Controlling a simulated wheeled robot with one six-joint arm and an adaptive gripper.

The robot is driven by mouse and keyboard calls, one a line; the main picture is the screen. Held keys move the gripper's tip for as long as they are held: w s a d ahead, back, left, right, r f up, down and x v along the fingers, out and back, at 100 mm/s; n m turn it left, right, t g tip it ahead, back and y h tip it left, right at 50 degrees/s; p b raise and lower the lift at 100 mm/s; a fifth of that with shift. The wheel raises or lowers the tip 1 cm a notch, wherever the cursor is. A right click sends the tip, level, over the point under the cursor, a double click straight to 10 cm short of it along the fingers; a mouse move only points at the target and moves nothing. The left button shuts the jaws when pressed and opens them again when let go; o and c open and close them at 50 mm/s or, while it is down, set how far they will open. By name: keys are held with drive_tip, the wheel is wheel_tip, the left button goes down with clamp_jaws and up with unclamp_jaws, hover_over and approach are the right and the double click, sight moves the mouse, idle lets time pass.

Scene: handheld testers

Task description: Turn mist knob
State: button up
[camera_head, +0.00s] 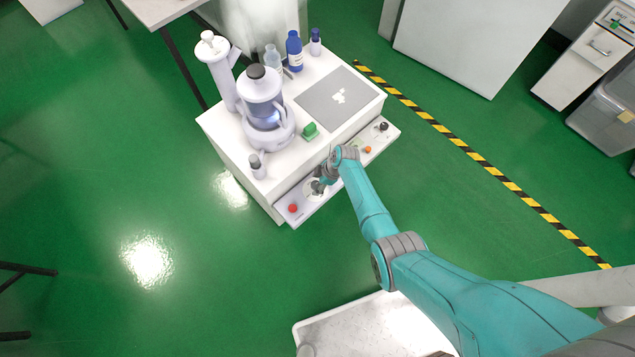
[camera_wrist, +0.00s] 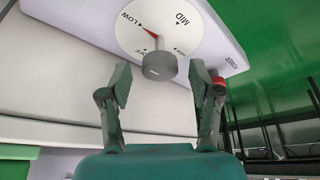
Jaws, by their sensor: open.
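The mist knob (camera_wrist: 159,66) is a grey round knob on a white dial (camera_wrist: 135,22) in the wrist view. The dial reads OFF, LOW and MID, plus one small label I cannot read clearly. A red pointer lies toward LOW. My gripper (camera_wrist: 160,80) is open, with one fingertip on each side of the knob in the picture and a gap on both sides; I cannot tell the depth between them. In the head view my gripper (camera_head: 318,185) is over the front panel and hides most of the dial and knob.
A red button (camera_wrist: 218,83) marked POWER is close to my right finger; it also shows in the head view (camera_head: 293,208). An orange knob (camera_head: 367,149) and a black knob (camera_head: 383,127) are farther right on the panel.

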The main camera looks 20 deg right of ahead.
drive_tip(key=c, duration=1.1)
drive_tip(key=shift+c, duration=0.2)
drive_tip(key=shift+s, duration=0.1)
drive_tip(key=m+t, duration=0.1)
drive_tip(key=m, duration=0.2)
drive_tip(key=shift+s+a+m+h, duration=0.1)
drive_tip(key=shift+m+h, duration=0.3)
drive_tip(key=m, duration=0.2)
drive_tip(key=m+t+h, duration=0.1)
drive_tip(key=m, duration=0.1)
drive_tip(key=shift+s+a+m, duration=0.1)
drive_tip(key=shift+a+m, duration=0.05)
drive_tip(key=shift+m, duration=0.15)
drive_tip(key=m+h, duration=0.1)
drive_tip(key=m, duration=0.1)
drive_tip(key=m+h, duration=0.1)
drive_tip(key=m, duration=0.2)
drive_tip(key=shift+a+t, duration=0.15)
drive_tip(key=shift+t, duration=0.15)
drive_tip(key=shift+m+h, duration=1)
drive_tip(key=shift+m, duration=1.1)
